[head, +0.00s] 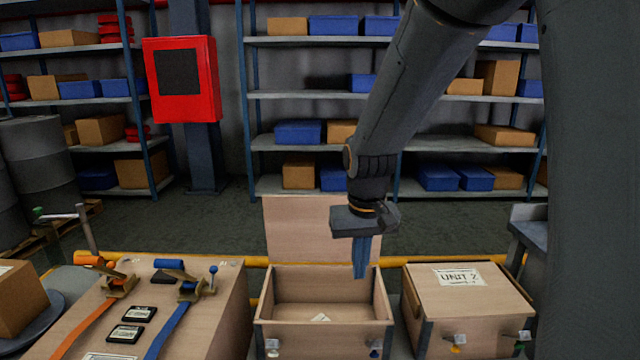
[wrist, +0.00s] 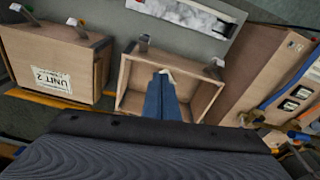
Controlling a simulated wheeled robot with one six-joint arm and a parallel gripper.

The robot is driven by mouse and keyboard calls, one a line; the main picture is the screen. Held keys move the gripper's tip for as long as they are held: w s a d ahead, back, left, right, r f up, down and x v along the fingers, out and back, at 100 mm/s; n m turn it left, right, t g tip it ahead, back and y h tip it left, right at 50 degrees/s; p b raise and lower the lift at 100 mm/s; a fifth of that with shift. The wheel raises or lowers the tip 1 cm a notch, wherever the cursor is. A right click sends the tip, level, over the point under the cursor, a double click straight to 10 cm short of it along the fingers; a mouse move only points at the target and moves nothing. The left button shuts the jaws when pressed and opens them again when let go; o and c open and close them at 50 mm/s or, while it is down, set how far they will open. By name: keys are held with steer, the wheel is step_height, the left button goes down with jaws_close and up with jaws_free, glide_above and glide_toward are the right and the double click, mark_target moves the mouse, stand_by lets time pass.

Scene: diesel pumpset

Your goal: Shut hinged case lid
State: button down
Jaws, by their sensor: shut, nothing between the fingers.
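A wooden case (head: 324,310) stands open in the middle of the head view. Its hinged lid (head: 290,228) stands upright along the back edge. In the wrist view, the fingers (wrist: 162,88) cover part of the open case (wrist: 205,98). The lid is not clearly visible there.
A closed case marked UNIT 2 (head: 470,292) stands close on the right. A wooden board (head: 215,300) with clamps, straps and labelled plates is on the left. A yellow rail (head: 230,260) runs behind. Shelves and a red cabinet (head: 182,80) stand farther back.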

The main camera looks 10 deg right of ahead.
steer(key=w+r+m+t+p, duration=0.1)
steer(key=w+r, duration=0.4)
steer(key=w, duration=0.5)
steer(key=w+r+t+p, duration=0.15)
steer(key=w+r, duration=0.35)
steer(key=w, duration=0.6)
steer(key=w+r+m+t+p, duration=0.15)
steer(key=w+r, duration=0.25)
steer(key=w, duration=0.6)
steer(key=p, duration=0.4)
glide_above(329, 203)
steer(key=w, duration=0.3)
step_height(329, 203, down, 8)
steer(key=shift+s+d+f+n+h+p, duration=0.1)
steer(key=shift+s+f+n+h+p, duration=0.2)
steer(key=shift+s, duration=0.2)
steer(key=shift+s+f+n+h+p, duration=0.1)
steer(key=shift+s+n+p, duration=0.05)
steer(key=shift+s+p, duration=0.3)
